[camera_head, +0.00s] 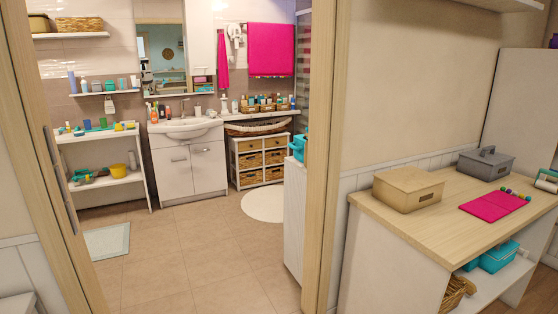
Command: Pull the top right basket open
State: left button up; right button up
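A small white drawer unit (234,166) stands in the bathroom beyond the doorway, right of the sink cabinet. It holds brown wicker baskets in two columns and three rows. The top right basket (276,141) sits in its slot and looks closed. The top left basket (248,145) beside it and the baskets below also look closed. Handle details are too small to tell. Neither of my grippers is in view.
The doorway has wooden frame posts (325,150) on both sides. Tiled floor (185,250) is clear inside. A round white rug (264,205) lies before the drawer unit and a bath mat (107,241) lies left. A wooden-topped desk (440,235) stands right of the doorway.

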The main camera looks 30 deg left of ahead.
aim_at(281, 152)
jog(key=i+j+u, duration=0.2)
jog(key=i+u, duration=0.5)
jog(key=i+j+u, duration=0.4)
jog(key=i, duration=0.35)
jog(key=i+j+u, duration=0.15)
jog(key=i+u, duration=0.3)
jog(key=i, duration=0.35)
jog(key=i+l+u, duration=0.15)
jog(key=i+u, duration=0.25)
jog(key=i, duration=0.35)
jog(key=i+z, duration=0.1)
jog(key=i, duration=0.5)
jog(key=i+z, duration=0.1)
jog(key=i, duration=0.55)
jog(key=i+j+z, duration=0.15)
jog(key=i, duration=0.45)
jog(key=i+j+z, duration=0.1)
jog(key=i, duration=0.55)
jog(key=i+l+z, duration=0.15)
jog(key=i+z, duration=0.8)
jog(key=i, duration=0.15)
jog(key=i+j+z, duration=0.25)
jog(key=i+z, duration=0.25)
